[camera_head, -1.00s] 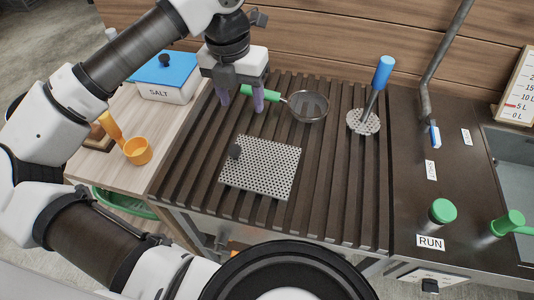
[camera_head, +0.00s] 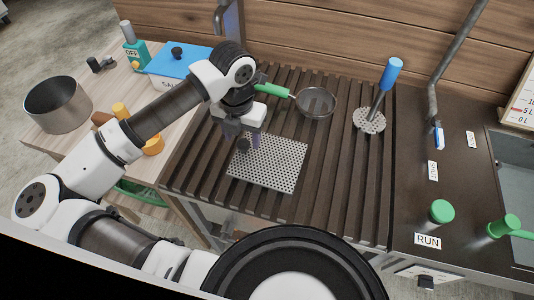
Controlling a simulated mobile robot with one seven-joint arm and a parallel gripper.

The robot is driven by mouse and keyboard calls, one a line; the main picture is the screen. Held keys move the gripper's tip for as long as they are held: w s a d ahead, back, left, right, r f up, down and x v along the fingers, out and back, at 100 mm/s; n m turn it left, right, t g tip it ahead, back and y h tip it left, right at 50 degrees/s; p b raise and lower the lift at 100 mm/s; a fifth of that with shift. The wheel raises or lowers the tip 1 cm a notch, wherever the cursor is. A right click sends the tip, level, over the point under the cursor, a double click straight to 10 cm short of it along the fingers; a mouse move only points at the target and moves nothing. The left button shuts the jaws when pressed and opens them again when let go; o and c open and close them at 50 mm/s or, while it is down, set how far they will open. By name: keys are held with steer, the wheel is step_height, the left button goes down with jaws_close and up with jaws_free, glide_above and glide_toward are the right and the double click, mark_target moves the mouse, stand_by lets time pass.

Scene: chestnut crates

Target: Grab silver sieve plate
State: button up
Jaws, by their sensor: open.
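The silver sieve plate (camera_head: 270,168) is a flat, perforated square lying on the dark slatted rack, with a dark round knob (camera_head: 243,144) near its upper left corner. My gripper (camera_head: 248,141) is over the plate's upper left part, right by the knob, pointing down. The jaws are open, and nothing is seen held. I cannot tell the exact height of the fingertips above the plate.
A strainer with a green handle (camera_head: 315,102) and a blue-handled perforated masher (camera_head: 370,120) lie behind on the slatted rack (camera_head: 335,190). A blue-lidded salt box (camera_head: 178,64), an orange scoop (camera_head: 151,143) and a steel pot (camera_head: 58,104) stand left. The rack right of the plate is clear.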

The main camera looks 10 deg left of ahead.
steer(key=shift+f, duration=0.9)
steer(key=shift+c, duration=0.4)
jaws_close()
steer(key=shift+r, duration=0.1)
